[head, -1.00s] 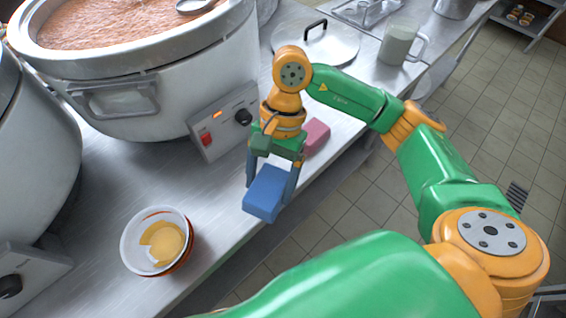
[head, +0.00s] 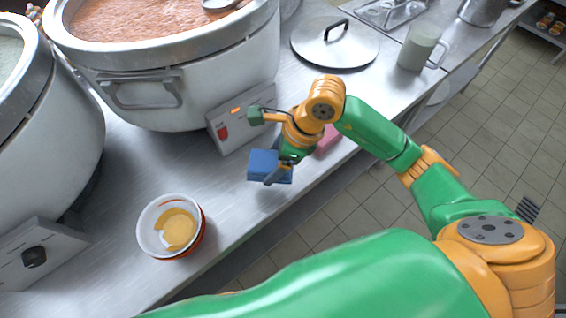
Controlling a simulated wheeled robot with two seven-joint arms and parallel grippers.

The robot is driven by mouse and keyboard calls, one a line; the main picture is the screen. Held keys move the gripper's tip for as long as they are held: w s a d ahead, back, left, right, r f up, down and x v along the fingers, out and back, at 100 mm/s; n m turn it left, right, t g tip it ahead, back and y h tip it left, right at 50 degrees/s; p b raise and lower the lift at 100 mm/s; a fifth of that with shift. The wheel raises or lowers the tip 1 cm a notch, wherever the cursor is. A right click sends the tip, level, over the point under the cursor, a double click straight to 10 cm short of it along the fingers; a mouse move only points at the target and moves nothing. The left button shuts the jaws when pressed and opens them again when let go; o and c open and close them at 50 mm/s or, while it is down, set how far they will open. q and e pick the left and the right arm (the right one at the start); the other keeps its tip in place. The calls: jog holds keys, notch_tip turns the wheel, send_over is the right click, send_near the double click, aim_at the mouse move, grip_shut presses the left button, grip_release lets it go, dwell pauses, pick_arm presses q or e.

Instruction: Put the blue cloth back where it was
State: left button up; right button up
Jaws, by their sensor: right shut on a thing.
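The blue cloth (head: 264,165) is a folded block shape held in my right gripper (head: 276,170), which is shut on it above the steel counter near its front edge. I cannot tell how far it is above the counter. A pink cloth (head: 328,138) lies on the counter just right of the right gripper and is partly hidden by it. My left gripper is not in view.
A large stockpot (head: 180,80) with a control box (head: 240,118) stands behind. Another pot (head: 60,130) is at left. A bowl (head: 170,226) with yellow contents sits front left. A lid (head: 335,42) and a mug (head: 420,48) are at the back right.

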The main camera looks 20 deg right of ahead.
jog(key=d+f, duration=0.1)
jog(key=w+f, duration=0.1)
jog(key=f, duration=0.1)
jog(key=w+d+f, duration=0.1)
jog(key=shift+w+d+f, duration=0.15)
jog(key=shift+d+f, duration=0.2)
jog(key=shift+f, duration=0.05)
notch_tip(320, 180, down, 4)
jog(key=shift+w+d+r+p, duration=0.15)
jog(key=shift+r+p, duration=0.1)
jog(key=shift+p, duration=0.5)
jog(key=shift+f, duration=0.15)
jog(key=o, duration=1.3)
jog(key=shift+c, duration=0.2)
